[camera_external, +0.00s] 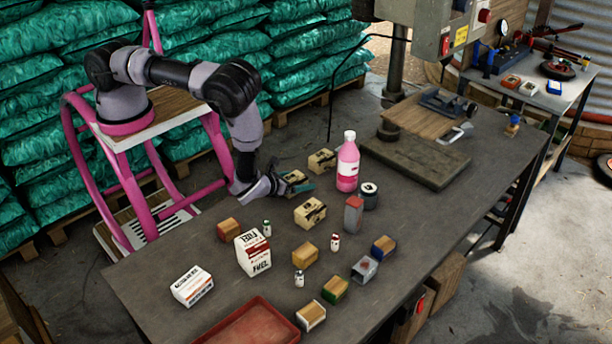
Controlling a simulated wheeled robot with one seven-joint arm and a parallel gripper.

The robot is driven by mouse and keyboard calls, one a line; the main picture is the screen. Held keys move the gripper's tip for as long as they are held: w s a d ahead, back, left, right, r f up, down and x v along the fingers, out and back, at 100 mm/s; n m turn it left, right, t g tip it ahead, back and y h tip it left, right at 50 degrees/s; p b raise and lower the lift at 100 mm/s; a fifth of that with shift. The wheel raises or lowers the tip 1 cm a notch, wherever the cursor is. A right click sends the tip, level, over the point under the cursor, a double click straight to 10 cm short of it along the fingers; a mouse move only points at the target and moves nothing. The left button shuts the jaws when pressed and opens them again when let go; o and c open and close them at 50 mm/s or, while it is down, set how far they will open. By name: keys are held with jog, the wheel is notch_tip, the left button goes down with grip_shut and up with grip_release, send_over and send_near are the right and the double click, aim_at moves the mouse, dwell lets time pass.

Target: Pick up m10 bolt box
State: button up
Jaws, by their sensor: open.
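Three tan boxes with dark markings are on the grey workbench (225,295). One tan box (294,177) is right at my gripper, one tan box (322,161) stands behind it, and one tan box (310,212) stands nearer the front. The print is too small to tell which is the M10 bolt box. My gripper (297,186) is open and low over the bench's back left edge. Its fingers are beside the first tan box and partly hide it; I cannot tell whether they touch it.
A pink bottle (348,163) and dark round tin (369,195) stand right of my gripper. A white FUEL carton (253,253), a white box (191,286) and several small blocks stand nearer. A red tray (255,328) is in front. A drill press (395,60) stands at the back.

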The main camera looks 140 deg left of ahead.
grip_shut()
jog(key=shift+r, duration=0.15)
